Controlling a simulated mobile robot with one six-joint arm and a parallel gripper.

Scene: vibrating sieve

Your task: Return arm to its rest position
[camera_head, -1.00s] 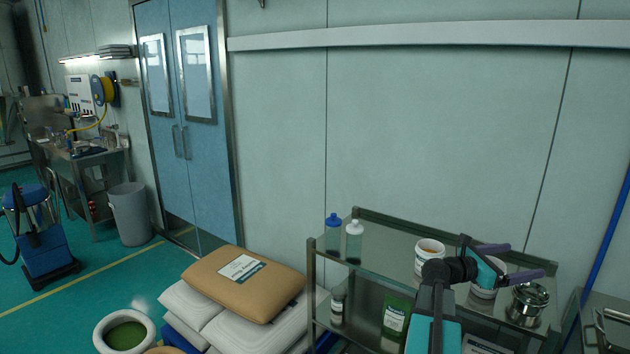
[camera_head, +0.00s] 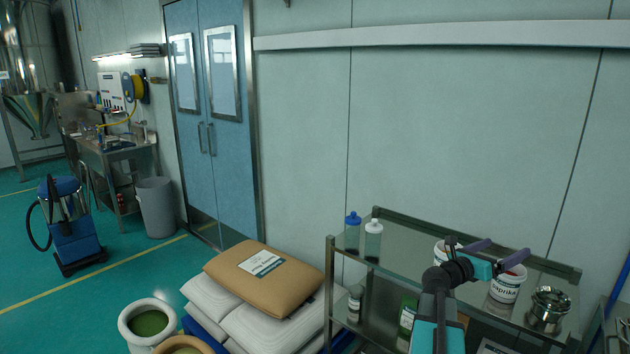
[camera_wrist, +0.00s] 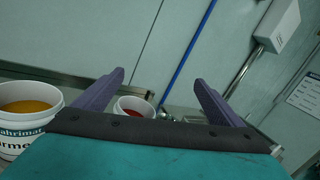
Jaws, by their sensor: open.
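My gripper (camera_head: 503,251) is raised over the metal shelf cart (camera_head: 400,217) at the lower right of the head view. Its two purple fingers stand apart with nothing between them. In the wrist view, the open fingers of my gripper (camera_wrist: 158,97) point toward the wall. A white paprika tub (camera_head: 507,287) stands on the cart's top shelf just below the fingers. Another white tub (camera_head: 441,252) is partly hidden behind my gripper. In the wrist view, a tub with orange contents (camera_wrist: 28,125) is at left, and a tub with red contents (camera_wrist: 133,108) shows beyond the left finger.
A steel pot (camera_head: 549,308) and two bottles, one blue-capped (camera_head: 352,232) and one white-capped (camera_head: 373,240), stand on the cart. Stacked sacks (camera_head: 265,285) lie left of it. A blue vacuum (camera_head: 75,225) and grey bin (camera_head: 156,207) stand on open floor.

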